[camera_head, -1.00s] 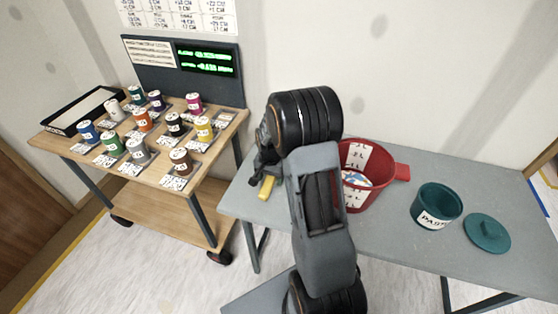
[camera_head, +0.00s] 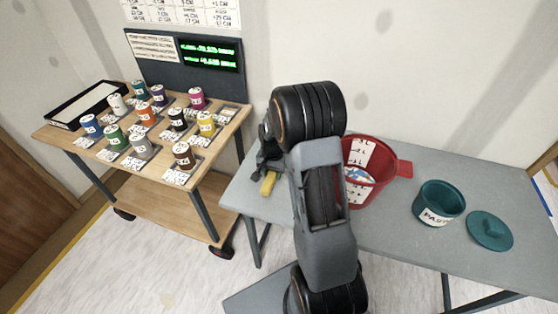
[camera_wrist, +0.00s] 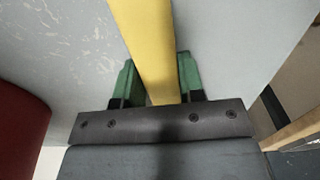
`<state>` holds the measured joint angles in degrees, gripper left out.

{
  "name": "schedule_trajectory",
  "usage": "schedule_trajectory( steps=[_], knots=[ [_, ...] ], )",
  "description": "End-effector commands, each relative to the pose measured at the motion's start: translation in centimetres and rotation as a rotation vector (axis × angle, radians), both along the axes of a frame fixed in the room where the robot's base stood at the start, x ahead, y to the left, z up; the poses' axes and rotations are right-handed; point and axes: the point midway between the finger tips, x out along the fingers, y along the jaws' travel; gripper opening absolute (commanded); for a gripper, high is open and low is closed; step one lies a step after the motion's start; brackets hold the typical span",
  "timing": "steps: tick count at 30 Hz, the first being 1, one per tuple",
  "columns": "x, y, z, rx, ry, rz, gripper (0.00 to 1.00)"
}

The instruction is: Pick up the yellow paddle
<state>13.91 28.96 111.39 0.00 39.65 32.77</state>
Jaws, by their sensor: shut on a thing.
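The yellow paddle (camera_head: 268,183) shows as a short yellow piece at the left end of the grey table, below my gripper (camera_head: 266,160). In the wrist view the yellow paddle (camera_wrist: 150,45) runs as a long flat strip from the top edge down between the green fingers of my gripper (camera_wrist: 156,88). My gripper is shut on the paddle. The far end of the paddle is out of the wrist view. Whether it still touches the table I cannot tell.
A red bucket (camera_head: 385,185) stands on the grey table (camera_head: 390,240) right of my arm and partly behind it. A teal paste pot (camera_head: 440,203) and its lid (camera_head: 490,231) are farther right. A wooden cart (camera_head: 160,185) with several small labelled cans stands at the left.

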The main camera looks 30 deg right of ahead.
Motion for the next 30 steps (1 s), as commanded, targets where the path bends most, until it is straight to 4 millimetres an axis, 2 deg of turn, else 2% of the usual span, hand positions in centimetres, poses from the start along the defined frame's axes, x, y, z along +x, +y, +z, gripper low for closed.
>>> schedule_trajectory(
  steps=[7, 12, 21, 30],
  knots=[
    [0.1, 0.0, 1.0, -0.001, -0.004, 0.000, 0.12],
    [0.1, 0.0, 3.4, -0.002, -0.006, 0.000, 0.12],
    [-4.7, 2.0, 9.5, -0.002, -0.007, 0.001, 0.12],
    [-10.1, 4.2, 11.8, -0.002, -0.004, 0.001, 0.12]
  ],
)
